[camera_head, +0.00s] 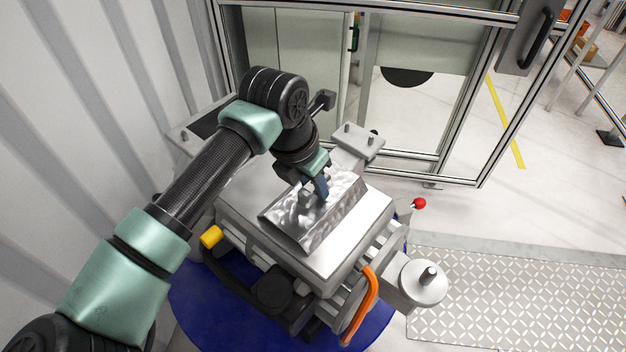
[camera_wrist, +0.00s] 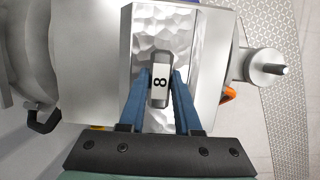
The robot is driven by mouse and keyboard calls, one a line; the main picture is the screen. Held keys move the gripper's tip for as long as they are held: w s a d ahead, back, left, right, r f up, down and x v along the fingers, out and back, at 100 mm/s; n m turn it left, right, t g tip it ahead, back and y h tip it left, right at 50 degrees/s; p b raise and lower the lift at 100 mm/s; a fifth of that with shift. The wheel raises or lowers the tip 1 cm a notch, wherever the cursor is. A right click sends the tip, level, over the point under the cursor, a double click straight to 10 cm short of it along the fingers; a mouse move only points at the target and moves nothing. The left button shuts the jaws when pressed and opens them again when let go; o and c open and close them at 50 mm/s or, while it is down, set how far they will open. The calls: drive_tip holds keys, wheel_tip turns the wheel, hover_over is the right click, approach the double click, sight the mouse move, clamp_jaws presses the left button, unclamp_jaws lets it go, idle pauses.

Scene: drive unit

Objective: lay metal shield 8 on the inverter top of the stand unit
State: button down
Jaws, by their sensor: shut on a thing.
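The metal shield 8 (camera_head: 324,221) is a bent, hammered silver plate with a raised block on it. In the wrist view the shield (camera_wrist: 163,35) shows the block marked with a black 8. My gripper (camera_head: 314,192) has its blue fingers closed on that block; the fingers (camera_wrist: 160,88) grip it from both sides in the wrist view. The shield is over the flat grey inverter top (camera_head: 345,248) of the stand unit, near its middle. I cannot tell whether its underside touches the top everywhere.
An orange handle (camera_head: 361,308), a red knob (camera_head: 419,203) and a round post plate (camera_head: 424,281) stick out at the unit's right. A yellow knob (camera_head: 212,237) is at the left. A framed glass enclosure (camera_head: 440,165) stands behind; a corrugated wall (camera_head: 60,120) is at the left.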

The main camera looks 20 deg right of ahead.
drive_tip(key=shift+f, duration=0.2)
drive_tip(key=c, duration=0.6)
unclamp_jaws()
drive_tip(key=shift+r, duration=0.1)
drive_tip(key=shift+r, duration=0.1)
